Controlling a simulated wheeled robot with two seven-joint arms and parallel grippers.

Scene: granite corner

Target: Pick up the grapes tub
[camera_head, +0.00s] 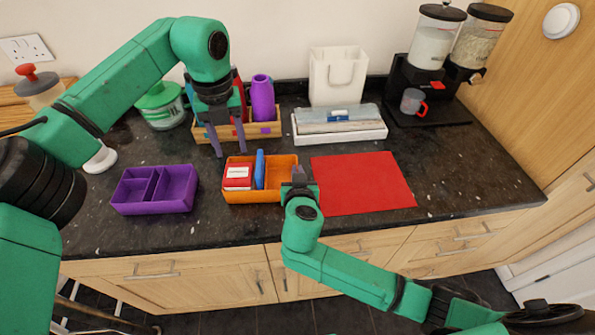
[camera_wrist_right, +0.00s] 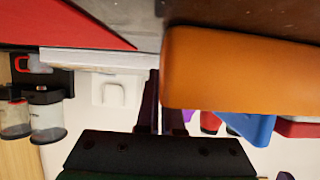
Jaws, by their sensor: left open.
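A clear tub with a green lid (camera_head: 160,105) stands at the back left of the counter. I cannot tell whether it holds grapes. My left gripper (camera_head: 230,148) is open and empty, pointing down in front of the wooden crate (camera_head: 262,130), to the right of the tub. My right gripper (camera_head: 300,180) is at the right wall of the orange box (camera_head: 262,195). In the right wrist view, its narrow fingers (camera_wrist_right: 161,105) straddle the edge of the orange box (camera_wrist_right: 235,75) and look shut on that wall. A red labelled pack (camera_head: 238,177) and a blue item (camera_head: 260,168) sit in the orange box.
An empty purple divided box (camera_head: 150,208) is at the front left. A purple bottle (camera_head: 263,98) stands in the crate. A red mat (camera_head: 365,183) lies bare at right. A white tray (camera_head: 340,134), white bag (camera_head: 338,75) and dispensers (camera_head: 437,35) are behind.

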